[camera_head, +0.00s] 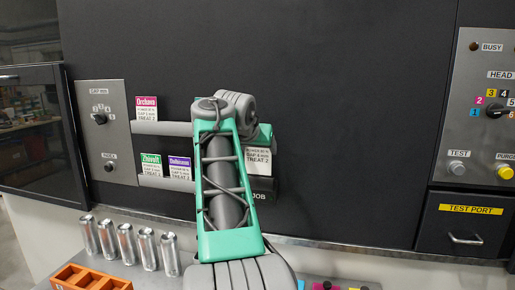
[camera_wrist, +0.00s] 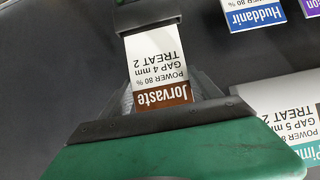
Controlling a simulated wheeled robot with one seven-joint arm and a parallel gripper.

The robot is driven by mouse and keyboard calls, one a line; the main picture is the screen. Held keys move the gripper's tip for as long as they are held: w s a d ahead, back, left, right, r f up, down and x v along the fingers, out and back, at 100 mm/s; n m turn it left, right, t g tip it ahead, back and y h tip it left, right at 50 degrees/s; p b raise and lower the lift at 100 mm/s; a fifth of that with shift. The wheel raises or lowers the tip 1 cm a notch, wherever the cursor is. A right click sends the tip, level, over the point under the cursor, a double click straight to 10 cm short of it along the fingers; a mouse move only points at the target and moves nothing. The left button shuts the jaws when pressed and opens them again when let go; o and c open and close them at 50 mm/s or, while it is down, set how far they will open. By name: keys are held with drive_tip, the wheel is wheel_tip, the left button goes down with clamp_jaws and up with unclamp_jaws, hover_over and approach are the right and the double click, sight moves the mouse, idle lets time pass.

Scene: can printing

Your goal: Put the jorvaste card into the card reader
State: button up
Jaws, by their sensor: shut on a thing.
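The jorvaste card (camera_wrist: 158,62) is white with a brown name band and shows upside down in the wrist view. My gripper (camera_wrist: 163,95) is shut on its brown-band end. The card's other end meets the dark card reader (camera_wrist: 145,14); how deep it sits in the slot cannot be seen. In the head view the white part of the card (camera_head: 258,160) shows below my gripper (camera_head: 262,137), upright just above the dark reader block marked JOB (camera_head: 262,186). My arm hides the reader's left side there.
Other cards, Orchava (camera_head: 146,108), Zhivolt (camera_head: 151,166) and Dultmann (camera_head: 180,167), stand on grey rails at the left. A Huddanir card (camera_wrist: 252,14) is near the reader. Several silver cans (camera_head: 126,243) and an orange tray (camera_head: 85,278) are below. The dark panel to the right is clear.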

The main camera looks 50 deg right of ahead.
sight(258, 161)
drive_tip(key=shift+f+b, duration=1.75)
drive_tip(key=shift+f, duration=0.4)
drive_tip(key=o, duration=1.4)
drive_tip(key=v, duration=0.8)
drive_tip(key=shift+d+p, duration=0.1)
drive_tip(key=shift+p, duration=0.2)
